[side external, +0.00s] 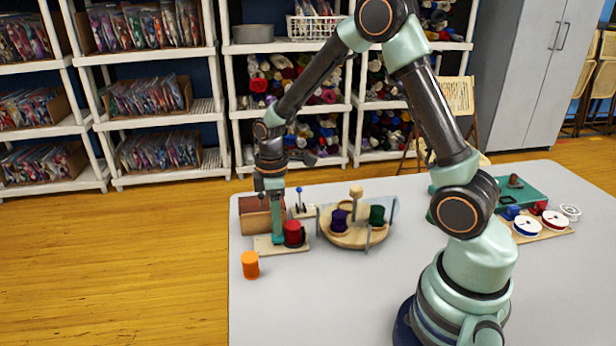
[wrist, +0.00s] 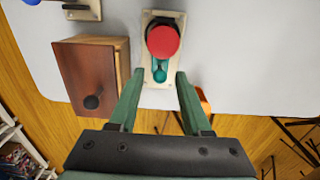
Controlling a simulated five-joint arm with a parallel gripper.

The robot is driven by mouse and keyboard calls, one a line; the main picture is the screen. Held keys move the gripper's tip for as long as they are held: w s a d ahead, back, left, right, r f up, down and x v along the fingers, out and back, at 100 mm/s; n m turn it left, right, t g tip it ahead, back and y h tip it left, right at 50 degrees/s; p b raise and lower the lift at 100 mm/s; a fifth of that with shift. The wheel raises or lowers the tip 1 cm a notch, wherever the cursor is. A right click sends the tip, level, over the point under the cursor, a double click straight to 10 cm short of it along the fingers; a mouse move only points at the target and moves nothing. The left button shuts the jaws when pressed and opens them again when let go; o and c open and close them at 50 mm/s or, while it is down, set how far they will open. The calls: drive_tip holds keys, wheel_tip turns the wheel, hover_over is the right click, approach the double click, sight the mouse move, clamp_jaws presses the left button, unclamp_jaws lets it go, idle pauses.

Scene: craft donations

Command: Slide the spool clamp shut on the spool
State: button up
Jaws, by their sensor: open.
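The spool clamp has a cream base (side external: 263,246) near the table's left side; it also shows in the wrist view (wrist: 148,64). A red spool (side external: 293,231) stands upright on it in a dark holder; from above it shows as a red disc (wrist: 163,40). A small teal knob (wrist: 159,74) sits on the base on the near side of the spool in the wrist view. My gripper (wrist: 160,76) is open, its fingers either side of the knob with visible gaps. In the side view my gripper (side external: 277,239) points down beside the spool and hides the knob.
A brown wooden box (wrist: 88,72) with a dark knob stands close beside the clamp. A small lever stand (side external: 301,211) is behind. An orange cylinder (side external: 250,265) stands in front. A round wooden stand (side external: 352,239) holds purple and green spools to the right. The front table is clear.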

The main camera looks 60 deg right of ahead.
drive_tip(key=shift+r, duration=3.15)
drive_tip(key=shift+r, duration=0.1)
drive_tip(key=shift+s+a+r, duration=0.1)
drive_tip(key=shift+r, duration=0.2)
drive_tip(key=s+a+r+m+t, duration=0.4)
drive_tip(key=s+r+m+t, duration=0.1)
drive_tip(key=s+r+m, duration=0.4)
drive_tip(key=shift+s+r+t, duration=0.3)
drive_tip(key=shift+s+r, duration=0.95)
drive_tip(key=shift+r, duration=0.2)
